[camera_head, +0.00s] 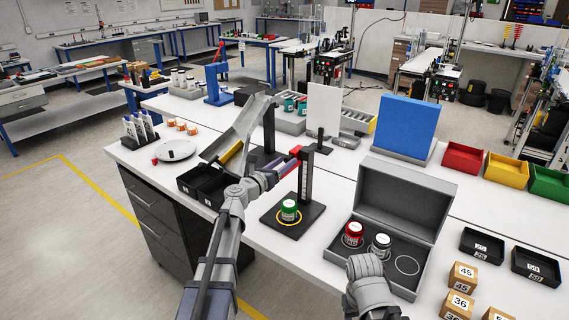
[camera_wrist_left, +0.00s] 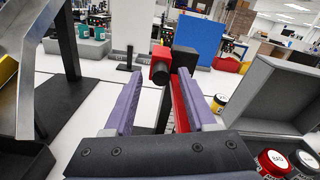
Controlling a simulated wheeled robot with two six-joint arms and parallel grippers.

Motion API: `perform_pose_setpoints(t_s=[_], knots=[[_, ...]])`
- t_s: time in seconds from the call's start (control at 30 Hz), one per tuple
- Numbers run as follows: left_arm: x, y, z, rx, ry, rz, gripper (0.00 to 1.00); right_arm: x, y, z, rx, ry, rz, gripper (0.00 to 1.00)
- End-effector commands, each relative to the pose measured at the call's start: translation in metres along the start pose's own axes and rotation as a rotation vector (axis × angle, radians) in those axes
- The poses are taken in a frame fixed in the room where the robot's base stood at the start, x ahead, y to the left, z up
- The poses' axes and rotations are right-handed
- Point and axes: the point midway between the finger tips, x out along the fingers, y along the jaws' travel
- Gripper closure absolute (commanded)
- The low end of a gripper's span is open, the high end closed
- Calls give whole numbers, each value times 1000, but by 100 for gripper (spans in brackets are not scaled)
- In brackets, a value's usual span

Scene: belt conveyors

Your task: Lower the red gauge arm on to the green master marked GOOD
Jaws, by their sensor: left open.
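The red gauge arm (camera_head: 293,160) is joined to a black upright post (camera_head: 306,178) on a flat black base (camera_head: 273,222). The arm is raised above the green master (camera_head: 289,210), which stands upright inside a yellow ring on that base. My left gripper (camera_head: 281,172) is at the gauge arm, above and left of the master. In the left wrist view my open fingers (camera_wrist_left: 157,95) have the red arm (camera_wrist_left: 180,105) between them, close to the right finger. I cannot tell whether they touch. My right gripper's fingers are not in view.
An open grey case (camera_head: 405,200) holds a red-topped master (camera_head: 353,234), marked BAD in the wrist view (camera_wrist_left: 275,162), and a grey-topped one (camera_head: 380,246). Black trays (camera_head: 203,183) stand left of the stand. Number blocks (camera_head: 462,276) are at the right front.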

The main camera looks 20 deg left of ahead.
Motion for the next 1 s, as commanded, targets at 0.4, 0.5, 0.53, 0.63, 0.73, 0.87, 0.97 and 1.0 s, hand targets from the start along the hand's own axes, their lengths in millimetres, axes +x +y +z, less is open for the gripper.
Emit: perform_pose_setpoints(t_s=[0.4, 0.5, 0.53, 0.63, 0.73, 0.87, 0.97, 1.0], knots=[[3, 0, 0, 0, 0, 0, 59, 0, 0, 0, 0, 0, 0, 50], [3, 0, 0, 0, 0, 0, 70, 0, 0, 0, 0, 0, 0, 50], [3, 0, 0, 0, 0, 0, 74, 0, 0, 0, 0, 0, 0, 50], [3, 0, 0, 0, 0, 0, 85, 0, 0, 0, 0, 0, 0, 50], [3, 0, 0, 0, 0, 1, 96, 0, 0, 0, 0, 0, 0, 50], [3, 0, 0, 0, 0, 1, 100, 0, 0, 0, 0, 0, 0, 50], [3, 0, 0, 0, 0, 1, 100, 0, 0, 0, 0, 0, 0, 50], [3, 0, 0, 0, 0, 1, 100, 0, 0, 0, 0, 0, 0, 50]])
